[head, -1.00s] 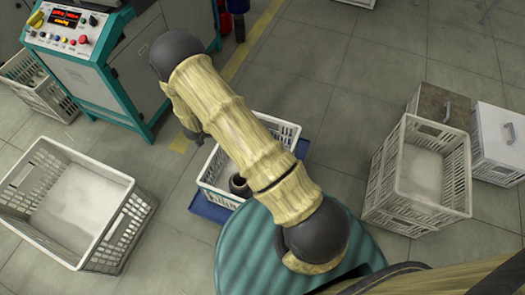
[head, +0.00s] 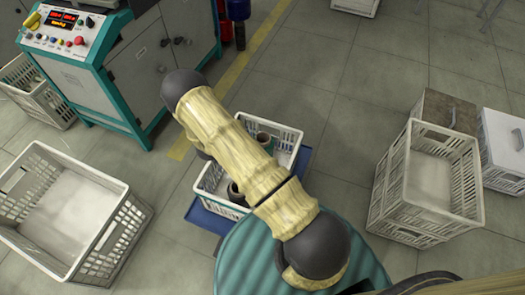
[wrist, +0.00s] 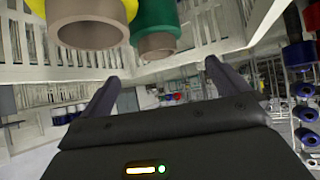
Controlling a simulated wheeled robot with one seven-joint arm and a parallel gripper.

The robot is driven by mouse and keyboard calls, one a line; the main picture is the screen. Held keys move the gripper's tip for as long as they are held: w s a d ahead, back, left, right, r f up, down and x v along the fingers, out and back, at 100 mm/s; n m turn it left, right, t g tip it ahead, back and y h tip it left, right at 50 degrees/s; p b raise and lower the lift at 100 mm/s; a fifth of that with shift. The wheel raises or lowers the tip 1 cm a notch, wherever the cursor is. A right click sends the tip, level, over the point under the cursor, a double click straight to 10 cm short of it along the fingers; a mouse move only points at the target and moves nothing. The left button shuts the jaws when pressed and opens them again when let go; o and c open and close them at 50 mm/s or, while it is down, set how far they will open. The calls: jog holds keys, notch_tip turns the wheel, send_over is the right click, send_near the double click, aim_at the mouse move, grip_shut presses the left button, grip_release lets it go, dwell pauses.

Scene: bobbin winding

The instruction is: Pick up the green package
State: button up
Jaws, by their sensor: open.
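The green package, a green spool with a tan core, shows in the wrist view (wrist: 153,22) at the top, cut by the frame edge. A spool with a green tint (head: 265,138) shows in the crate in the head view, partly behind my arm. In the wrist view my gripper (wrist: 162,78) is open, its two dark fingers apart with nothing between them. The green spool appears beyond the fingertips, not touching them. In the head view my arm hides the gripper.
A yellow spool (wrist: 90,22) is directly left of the green one. The white crate (head: 284,131) stands on a blue base (head: 213,217). Empty crates stand at left (head: 120,235) and right (head: 382,190). A teal control machine (head: 98,80) is at upper left.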

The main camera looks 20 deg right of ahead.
jog(key=b, duration=0.2)
send_near(268, 137)
jog(key=shift+w+d+f, duration=0.25)
jog(key=shift+f, duration=0.25)
jog(key=shift+w+d+f, duration=0.2)
jog(key=shift+d+f, duration=0.1)
jog(key=shift+f, duration=0.2)
jog(key=shift+w+d+f, duration=0.15)
jog(key=shift+d, duration=0.2)
jog(key=b+x, duration=0.2)
jog(key=x, duration=0.3)
jog(key=shift+d+b, duration=0.2)
jog(key=shift+b, duration=0.2)
jog(key=c, duration=1.4)
